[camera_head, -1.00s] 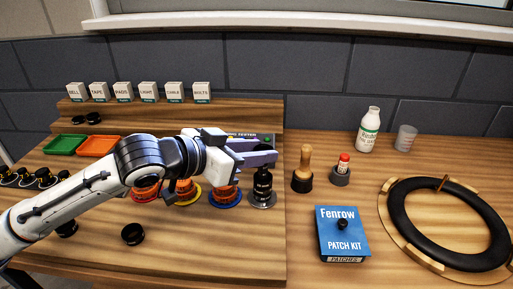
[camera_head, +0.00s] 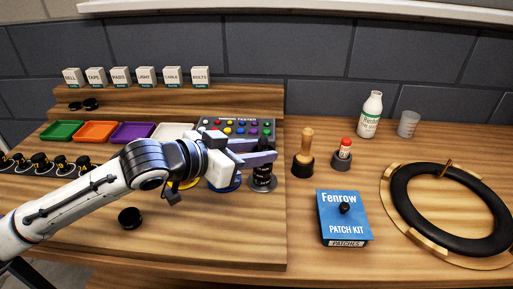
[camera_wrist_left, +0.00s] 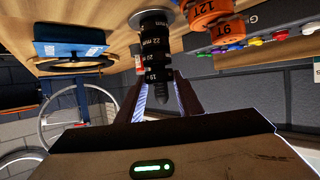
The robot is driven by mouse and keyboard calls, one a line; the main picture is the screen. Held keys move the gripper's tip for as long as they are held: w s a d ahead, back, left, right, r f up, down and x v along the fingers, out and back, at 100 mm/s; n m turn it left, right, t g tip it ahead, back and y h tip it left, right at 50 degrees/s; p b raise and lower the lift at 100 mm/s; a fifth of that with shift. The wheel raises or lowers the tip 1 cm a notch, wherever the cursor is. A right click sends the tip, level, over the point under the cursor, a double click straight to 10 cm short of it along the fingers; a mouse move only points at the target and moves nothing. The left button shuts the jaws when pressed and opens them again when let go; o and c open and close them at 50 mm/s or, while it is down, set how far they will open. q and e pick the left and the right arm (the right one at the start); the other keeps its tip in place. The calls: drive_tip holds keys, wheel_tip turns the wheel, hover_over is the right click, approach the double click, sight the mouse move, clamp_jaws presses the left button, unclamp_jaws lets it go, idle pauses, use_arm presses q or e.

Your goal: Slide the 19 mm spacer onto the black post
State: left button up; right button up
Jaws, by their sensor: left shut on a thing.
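The black post (camera_head: 262,179) stands upright on a round silver base at the right end of the wooden board. In the left wrist view it appears upside down, with black spacers stacked around it, one marked 22 mm (camera_wrist_left: 155,43). The 19 mm spacer (camera_wrist_left: 157,76) is the outermost ring, around the post, with the post's pointed tip showing beyond it. My left gripper (camera_head: 268,157) is at the post's upper part, its fingers shut on the 19 mm spacer from both sides. Its fingers also show in the left wrist view (camera_wrist_left: 160,100). My right gripper is not in view.
A wooden-handled tool (camera_head: 305,155) and a small red-capped bottle (camera_head: 344,150) stand right of the post. The blue patch kit (camera_head: 343,218) and a black tyre ring (camera_head: 400,205) lie further right. A tester panel (camera_head: 240,127) is behind. A black cap (camera_head: 130,217) lies at front left.

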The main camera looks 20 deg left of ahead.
use_arm(q)
drive_tip(key=shift+f, duration=0.2)
drive_tip(key=o, duration=1.1)
drive_tip(key=b+v, duration=0.2)
drive_tip(key=v, duration=0.8)
drive_tip(key=shift+s+r, duration=0.1)
